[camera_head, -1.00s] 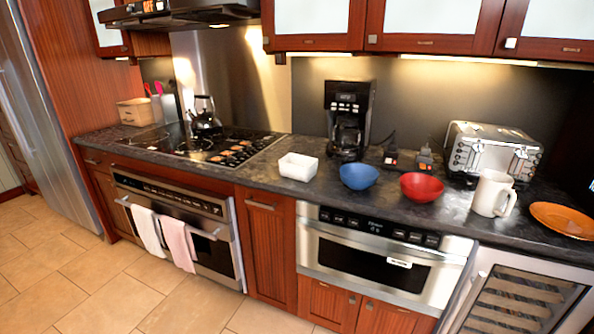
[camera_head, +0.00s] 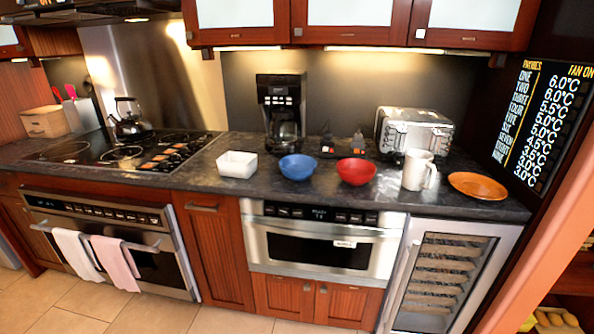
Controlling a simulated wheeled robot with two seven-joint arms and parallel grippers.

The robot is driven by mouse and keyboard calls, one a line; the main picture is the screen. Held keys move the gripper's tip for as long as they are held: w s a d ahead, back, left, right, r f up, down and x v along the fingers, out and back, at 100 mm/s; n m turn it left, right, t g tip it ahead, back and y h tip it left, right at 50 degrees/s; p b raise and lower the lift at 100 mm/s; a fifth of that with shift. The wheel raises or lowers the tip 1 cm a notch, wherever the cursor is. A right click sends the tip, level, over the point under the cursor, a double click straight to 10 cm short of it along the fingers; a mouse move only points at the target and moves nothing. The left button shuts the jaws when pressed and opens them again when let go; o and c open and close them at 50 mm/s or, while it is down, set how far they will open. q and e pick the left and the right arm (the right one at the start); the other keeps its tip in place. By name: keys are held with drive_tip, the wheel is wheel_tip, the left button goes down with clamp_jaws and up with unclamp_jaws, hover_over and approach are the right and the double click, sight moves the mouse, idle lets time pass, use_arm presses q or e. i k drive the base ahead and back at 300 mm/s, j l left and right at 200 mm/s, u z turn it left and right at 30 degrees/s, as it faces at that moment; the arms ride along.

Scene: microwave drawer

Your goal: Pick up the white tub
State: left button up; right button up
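The white tub (camera_head: 237,164) is a small square open container. It stands upright on the dark countertop (camera_head: 330,198), near the front edge, between the stove and the blue bowl. Its inside looks empty. Neither of my grippers shows in the head view, so I cannot see whether they are open or shut.
A blue bowl (camera_head: 297,167), a red bowl (camera_head: 356,171), a white mug (camera_head: 418,170) and an orange plate (camera_head: 478,186) stand to the right. A coffee maker (camera_head: 281,112) and a toaster (camera_head: 413,131) stand behind. The cooktop (camera_head: 125,150) is on the left. Floor in front is clear.

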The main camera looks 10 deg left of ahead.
sight(236, 165)
drive_tip(key=i+j, duration=0.2)
drive_tip(key=i+j+z, duration=0.15)
drive_tip(key=j, duration=0.25)
drive_tip(key=i+j, duration=0.2)
drive_tip(key=j, duration=0.15)
drive_tip(key=i+j+z, duration=0.1)
drive_tip(key=j, duration=0.25)
drive_tip(key=i, duration=0.1)
